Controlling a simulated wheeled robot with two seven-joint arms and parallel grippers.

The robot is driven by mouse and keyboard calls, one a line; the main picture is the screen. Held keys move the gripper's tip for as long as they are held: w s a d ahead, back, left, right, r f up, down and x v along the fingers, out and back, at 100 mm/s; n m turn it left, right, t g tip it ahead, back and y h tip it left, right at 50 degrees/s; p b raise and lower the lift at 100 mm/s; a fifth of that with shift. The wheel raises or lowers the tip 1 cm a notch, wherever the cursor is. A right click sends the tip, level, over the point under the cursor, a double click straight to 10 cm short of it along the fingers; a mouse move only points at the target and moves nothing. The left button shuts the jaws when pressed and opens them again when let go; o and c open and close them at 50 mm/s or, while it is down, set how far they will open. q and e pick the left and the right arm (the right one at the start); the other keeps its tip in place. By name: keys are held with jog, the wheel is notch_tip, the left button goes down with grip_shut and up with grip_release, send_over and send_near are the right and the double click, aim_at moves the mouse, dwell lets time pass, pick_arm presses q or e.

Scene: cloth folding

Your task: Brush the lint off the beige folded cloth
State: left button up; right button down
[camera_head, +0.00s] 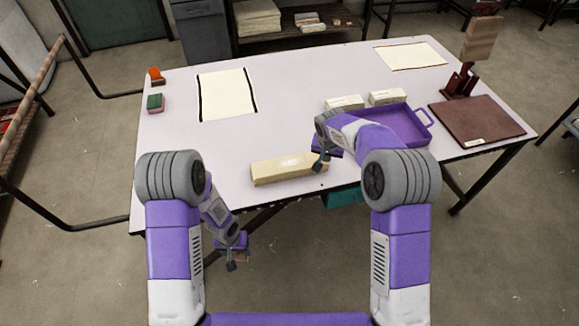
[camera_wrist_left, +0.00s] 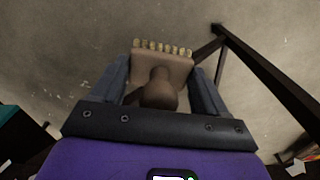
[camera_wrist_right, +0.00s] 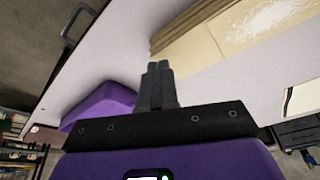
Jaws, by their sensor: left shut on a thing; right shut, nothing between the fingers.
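The beige folded cloth (camera_head: 288,170) lies as a long flat bundle at the table's front edge, with a paler patch on its top. It also shows in the right wrist view (camera_wrist_right: 188,42), where the pale patch has small specks. My left gripper (camera_head: 232,264) is low in front of the table, apart from the cloth. It is shut on a brush (camera_wrist_left: 160,75) with a brown wooden body and pale bristles pointing away from the gripper. My right gripper (camera_head: 319,166) is shut and empty by the cloth's right end; the wrist view shows its closed fingertips (camera_wrist_right: 158,68).
A purple tray (camera_head: 407,118) stands right of my right gripper, with two pale folded cloths (camera_head: 345,102) at its back edge. A brown board with a stand (camera_head: 478,120) is at the far right. A black-edged sheet (camera_head: 227,95), an orange item (camera_head: 155,76) and a green block (camera_head: 155,103) lie left.

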pick_arm(q)
jog(key=shift+f+b, duration=0.35)
pick_arm(e)
jog(key=shift+f, duration=0.45)
dwell(0.4)
pick_arm(q)
jog(key=shift+r+p, duration=2.25)
jog(key=shift+p, duration=0.05)
pick_arm(e)
notch_tip(320, 180, up, 6)
